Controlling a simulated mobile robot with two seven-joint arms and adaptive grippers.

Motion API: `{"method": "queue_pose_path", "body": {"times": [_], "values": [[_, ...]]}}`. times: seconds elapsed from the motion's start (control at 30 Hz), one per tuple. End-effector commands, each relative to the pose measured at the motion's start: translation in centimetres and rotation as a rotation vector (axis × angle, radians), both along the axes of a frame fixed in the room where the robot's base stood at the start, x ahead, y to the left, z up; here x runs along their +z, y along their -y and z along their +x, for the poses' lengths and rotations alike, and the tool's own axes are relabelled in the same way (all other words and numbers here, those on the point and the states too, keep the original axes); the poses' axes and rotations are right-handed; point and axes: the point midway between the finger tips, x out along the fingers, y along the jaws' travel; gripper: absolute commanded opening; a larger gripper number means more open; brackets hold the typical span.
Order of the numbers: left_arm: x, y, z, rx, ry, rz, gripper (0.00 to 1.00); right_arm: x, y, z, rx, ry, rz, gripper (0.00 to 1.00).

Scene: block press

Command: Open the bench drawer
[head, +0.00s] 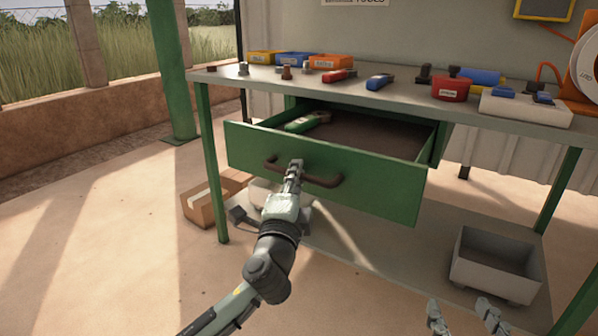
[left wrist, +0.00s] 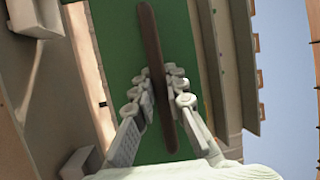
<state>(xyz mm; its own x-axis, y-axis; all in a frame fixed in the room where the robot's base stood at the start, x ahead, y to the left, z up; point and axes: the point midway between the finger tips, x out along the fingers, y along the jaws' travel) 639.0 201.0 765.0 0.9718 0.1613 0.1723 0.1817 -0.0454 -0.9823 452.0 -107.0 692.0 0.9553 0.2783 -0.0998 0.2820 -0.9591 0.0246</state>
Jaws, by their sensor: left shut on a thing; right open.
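The green bench drawer (head: 385,190) stands pulled out from under the bench top, its inside visible. A green tool (head: 306,122) lies in it at the left. The brown bar handle (head: 325,181) runs across the drawer front. My left gripper (head: 295,168) is shut on the handle near its middle. In the left wrist view the handle (left wrist: 152,50) passes between the fingers of my left gripper (left wrist: 158,88), with the green drawer front (left wrist: 120,40) behind. My right gripper (head: 462,312) is open and empty at the bottom edge, away from the drawer.
The bench top (head: 420,98) carries coloured bins, tools and a red container (head: 450,90). A grey bin (head: 495,268) stands on the lower shelf (head: 350,245) at the right. Cardboard boxes (head: 200,205) sit by the left bench leg. The floor at the front left is clear.

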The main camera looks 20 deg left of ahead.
Motion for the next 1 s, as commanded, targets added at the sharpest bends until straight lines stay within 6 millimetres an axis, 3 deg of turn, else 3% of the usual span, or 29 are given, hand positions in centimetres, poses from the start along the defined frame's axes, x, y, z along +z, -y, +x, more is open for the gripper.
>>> {"method": "queue_pose_path", "body": {"times": [0.17,0.2,0.37,0.77,1.0], "values": [[-0.1,0.1,0.0,-0.002,-0.001,0.000,0.00,0.0,0.0,0.0,0.000,0.000,0.000,0.53],[-0.1,0.1,0.0,-0.002,-0.001,0.000,0.13,0.0,0.0,0.0,0.000,0.000,0.000,0.53],[-0.1,0.1,0.0,-0.002,-0.001,0.000,0.33,0.0,0.0,0.0,0.000,0.001,0.000,0.53],[-0.2,0.2,-0.6,-0.002,-0.002,-0.001,0.34,0.0,0.0,0.0,0.000,0.003,0.000,0.53],[-1.1,0.9,-5.0,-0.003,-0.006,-0.002,0.34,0.0,0.0,0.0,0.000,0.002,0.001,0.53]]}}
